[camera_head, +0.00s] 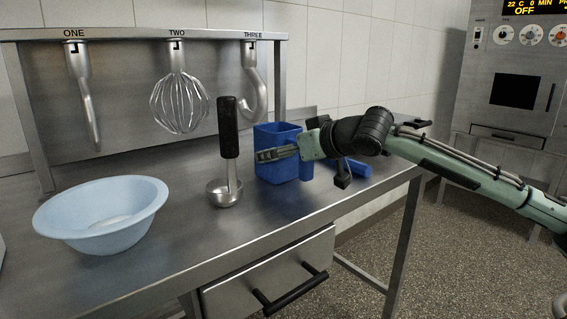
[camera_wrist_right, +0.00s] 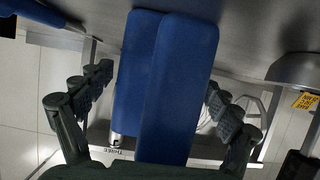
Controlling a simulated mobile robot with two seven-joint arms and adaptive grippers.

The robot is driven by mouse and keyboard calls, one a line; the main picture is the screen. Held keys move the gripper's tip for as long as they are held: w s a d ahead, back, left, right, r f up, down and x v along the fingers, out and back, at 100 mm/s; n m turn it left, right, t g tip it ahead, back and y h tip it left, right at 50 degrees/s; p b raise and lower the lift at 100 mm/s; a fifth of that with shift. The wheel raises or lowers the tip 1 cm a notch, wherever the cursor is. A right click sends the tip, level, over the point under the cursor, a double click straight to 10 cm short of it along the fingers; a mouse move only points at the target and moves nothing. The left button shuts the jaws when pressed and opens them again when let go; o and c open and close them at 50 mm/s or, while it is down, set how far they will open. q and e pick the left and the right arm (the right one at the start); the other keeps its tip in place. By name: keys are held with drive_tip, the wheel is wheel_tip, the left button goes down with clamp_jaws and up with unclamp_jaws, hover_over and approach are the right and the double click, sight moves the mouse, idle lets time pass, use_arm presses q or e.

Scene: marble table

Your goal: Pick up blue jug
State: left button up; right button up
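The blue jug (camera_head: 270,172) stands upright on the metal table, right of the ladle. My right gripper (camera_head: 290,150) comes in from the right and overlaps the jug's front and right side, hiding part of it. In the right wrist view a blue part of the jug (camera_wrist_right: 165,80) stands between the two spread fingers of my right gripper (camera_wrist_right: 160,105). Gaps show on both sides, so the fingers look open and apart from it. My left gripper is not in view.
A ladle (camera_head: 229,150) with a black handle stands left of the jug. A light blue bowl (camera_head: 60,215) sits at the table's left. A whisk (camera_head: 180,100) hangs on the rack behind. Another blue piece (camera_head: 358,169) lies near the table's right end.

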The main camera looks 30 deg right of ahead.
drive_tip(key=c, duration=1.1)
drive_tip(key=shift+r, duration=0.55)
wheel_tip(320, 180, up, 9)
drive_tip(key=p, duration=0.3)
drive_tip(key=o, duration=0.8)
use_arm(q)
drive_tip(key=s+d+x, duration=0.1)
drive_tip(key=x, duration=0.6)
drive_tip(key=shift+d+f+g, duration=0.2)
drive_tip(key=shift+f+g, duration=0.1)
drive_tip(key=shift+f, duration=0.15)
use_arm(e)
drive_tip(key=c, duration=0.6)
